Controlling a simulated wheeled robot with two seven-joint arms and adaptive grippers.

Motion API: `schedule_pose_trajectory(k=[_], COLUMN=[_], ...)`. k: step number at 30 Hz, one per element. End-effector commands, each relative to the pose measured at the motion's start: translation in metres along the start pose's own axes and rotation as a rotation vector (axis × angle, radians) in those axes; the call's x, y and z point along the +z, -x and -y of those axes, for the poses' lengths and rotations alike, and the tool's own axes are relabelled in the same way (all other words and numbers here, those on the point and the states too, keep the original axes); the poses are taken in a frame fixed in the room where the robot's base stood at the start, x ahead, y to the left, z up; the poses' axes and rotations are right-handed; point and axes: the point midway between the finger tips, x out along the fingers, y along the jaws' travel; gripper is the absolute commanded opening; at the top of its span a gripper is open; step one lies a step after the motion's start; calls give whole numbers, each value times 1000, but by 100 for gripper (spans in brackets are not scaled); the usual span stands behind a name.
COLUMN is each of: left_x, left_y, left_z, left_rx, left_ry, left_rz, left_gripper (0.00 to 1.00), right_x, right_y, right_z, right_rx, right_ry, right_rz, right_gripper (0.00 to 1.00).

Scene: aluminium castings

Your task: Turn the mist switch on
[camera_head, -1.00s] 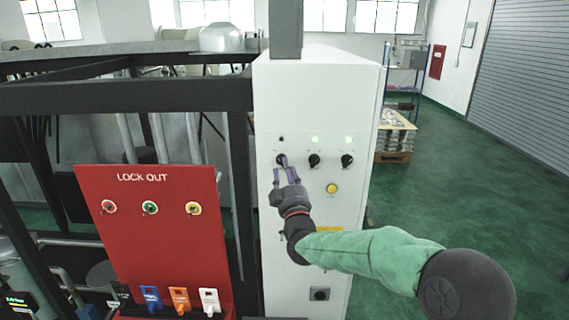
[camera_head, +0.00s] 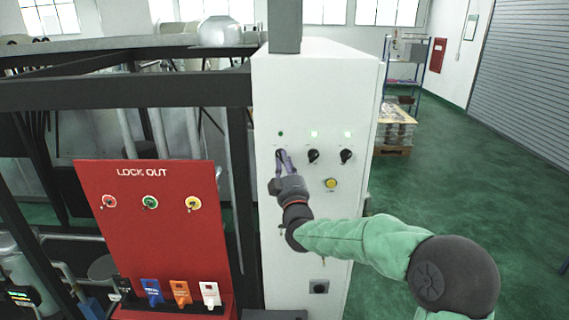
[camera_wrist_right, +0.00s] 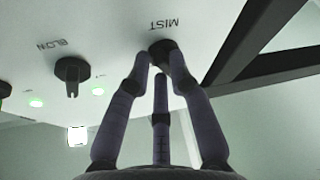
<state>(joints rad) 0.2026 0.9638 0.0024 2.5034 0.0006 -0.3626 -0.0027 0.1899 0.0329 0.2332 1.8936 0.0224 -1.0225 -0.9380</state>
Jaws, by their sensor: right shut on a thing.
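The mist switch (camera_wrist_right: 158,48) is a black rotary knob with the word MIST beside it, upside down in the right wrist view. In the head view it is the leftmost of three knobs on a white cabinet (camera_head: 262,230), largely hidden by my fingers. My right gripper (camera_head: 282,160) is shut on this knob; its purple fingers (camera_wrist_right: 160,62) close around it in the wrist view. The small lamp (camera_head: 281,134) above the knob looks dim green. My left gripper is not in view.
Two more black knobs, a middle one (camera_head: 313,156) and a right one (camera_head: 346,156), have bright green lamps above them. A yellow button (camera_head: 331,183) sits below. A red LOCK OUT board (camera_head: 150,240) stands left. Green floor (camera_head: 450,180) is open at right.

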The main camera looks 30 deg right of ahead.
Motion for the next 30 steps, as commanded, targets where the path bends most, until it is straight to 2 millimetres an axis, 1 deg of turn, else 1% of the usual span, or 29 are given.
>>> schedule_pose_trajectory(k=[1,5,8,14,21,30], left_x=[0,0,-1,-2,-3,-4], left_y=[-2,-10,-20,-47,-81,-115], left_z=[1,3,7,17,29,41], left_rx=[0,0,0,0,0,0], left_ry=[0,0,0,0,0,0], left_rz=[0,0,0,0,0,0], left_gripper=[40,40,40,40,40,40], right_x=[-3,-2,-2,0,-1,-4], right_y=[0,0,1,2,2,1], right_z=[0,2,2,5,6,8], right_rx=[2,11,26,68,136,236], right_ry=[-4,-27,-60,-163,-326,-574], right_rz=[-7,-10,-12,-14,-16,-17], right_gripper=[0,0,0,0,0,0])
